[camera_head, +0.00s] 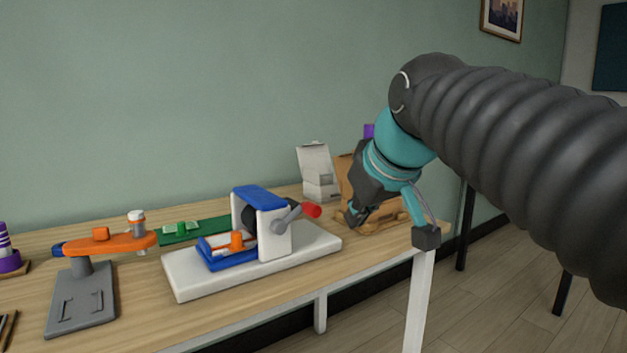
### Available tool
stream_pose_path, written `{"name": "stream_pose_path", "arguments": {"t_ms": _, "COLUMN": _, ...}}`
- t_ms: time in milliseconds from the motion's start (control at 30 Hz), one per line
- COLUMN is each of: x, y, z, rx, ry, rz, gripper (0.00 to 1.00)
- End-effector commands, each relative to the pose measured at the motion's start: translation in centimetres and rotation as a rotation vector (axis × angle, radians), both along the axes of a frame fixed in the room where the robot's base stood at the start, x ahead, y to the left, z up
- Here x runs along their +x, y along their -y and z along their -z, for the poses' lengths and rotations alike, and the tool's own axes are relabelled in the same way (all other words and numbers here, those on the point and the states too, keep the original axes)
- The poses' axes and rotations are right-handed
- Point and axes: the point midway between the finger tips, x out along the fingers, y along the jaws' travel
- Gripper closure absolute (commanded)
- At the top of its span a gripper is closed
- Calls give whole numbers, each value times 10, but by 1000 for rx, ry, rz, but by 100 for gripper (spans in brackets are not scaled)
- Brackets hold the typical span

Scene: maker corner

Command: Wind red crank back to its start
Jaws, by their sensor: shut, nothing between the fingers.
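The red crank has a red handle (312,211) on a grey arm (289,218), fixed to the right side of a small white and blue machine (276,236). The grey arm points up and to the right from its hub. The machine stands on a white base (195,283) and has a blue tray with an orange piece at its front left. My gripper (352,219) is shut and empty. It points down, to the right of the red handle in the picture, with a gap between them. Its fingertips are dark and small here.
An orange arm on a grey stand (82,300) and a green board (190,233) are left of the machine. A wooden stand (346,175) and a grey-white box (317,172) are behind.

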Motion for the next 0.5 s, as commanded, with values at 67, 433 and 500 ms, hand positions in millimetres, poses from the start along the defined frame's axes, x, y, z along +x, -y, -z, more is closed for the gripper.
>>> {"name": "stream_pose_path", "arguments": {"t_ms": 67, "x": 17, "y": -14, "z": -38, "rx": -8, "ry": 34, "rz": -55, "gripper": 100}}
{"name": "stream_pose_path", "arguments": {"t_ms": 433, "x": 44, "y": -42, "z": -100, "rx": -34, "ry": 110, "rz": -170, "gripper": 100}}
{"name": "stream_pose_path", "arguments": {"t_ms": 500, "x": 48, "y": -44, "z": -97, "rx": -34, "ry": 110, "rz": -171, "gripper": 100}}
